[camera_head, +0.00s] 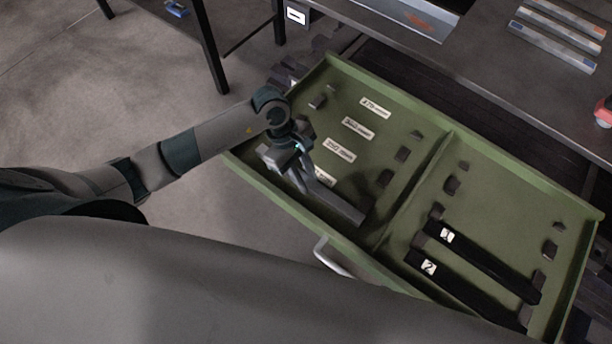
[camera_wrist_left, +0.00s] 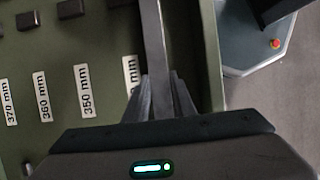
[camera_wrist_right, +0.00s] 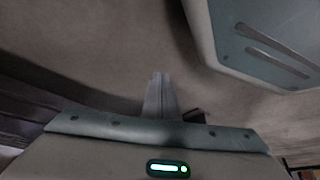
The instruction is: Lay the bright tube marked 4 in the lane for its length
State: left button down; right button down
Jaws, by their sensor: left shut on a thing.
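My left gripper (camera_head: 306,176) is shut on a plain light grey tube (camera_head: 343,205), low over the left compartment of the green drawer (camera_head: 262,185). In the left wrist view the tube (camera_wrist_left: 156,38) runs straight out from between the fingers, beside a partly covered label (camera_wrist_left: 131,72), on the drawer's front-wall side. No number shows on it. I cannot tell whether it touches the supports. Labels reading 370 mm (camera_head: 375,107), 360 mm (camera_head: 357,128) and 350 mm (camera_head: 339,150) mark the other lanes. My right gripper (camera_wrist_right: 159,80) is shut and empty, away from the drawer.
The right compartment holds dark tubes marked 1 (camera_head: 480,260) and 2 (camera_head: 465,289). A divider (camera_head: 415,190) separates the compartments. Small dark support blocks stand in the lanes. The worktop behind carries several light bars (camera_head: 555,45) and a grey tray (camera_head: 400,18). A handle (camera_head: 330,257) projects in front.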

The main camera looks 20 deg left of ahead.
pick_arm(q)
jog(key=c, duration=1.5)
grip_release()
jog(key=shift+f, duration=0.1)
jog(key=shift+a+r, duration=0.1)
jog(key=shift+r, duration=0.2)
jog(key=b+v, duration=0.1)
jog(key=v, duration=1)
jog(key=shift+a+r, duration=0.1)
jog(key=shift+r, duration=0.2)
pick_arm(e)
jog(key=shift+s+d+f+g, duration=0.25)
jog(key=shift+s+d, duration=0.25)
jog(key=shift+s, duration=0.05)
jog(key=shift+s+d+f+g, duration=0.2)
jog(key=shift+s+d+g, duration=0.05)
jog(key=shift+s+d, duration=0.25)
jog(key=shift+w, duration=0.3)
jog(key=shift+a, duration=0.3)
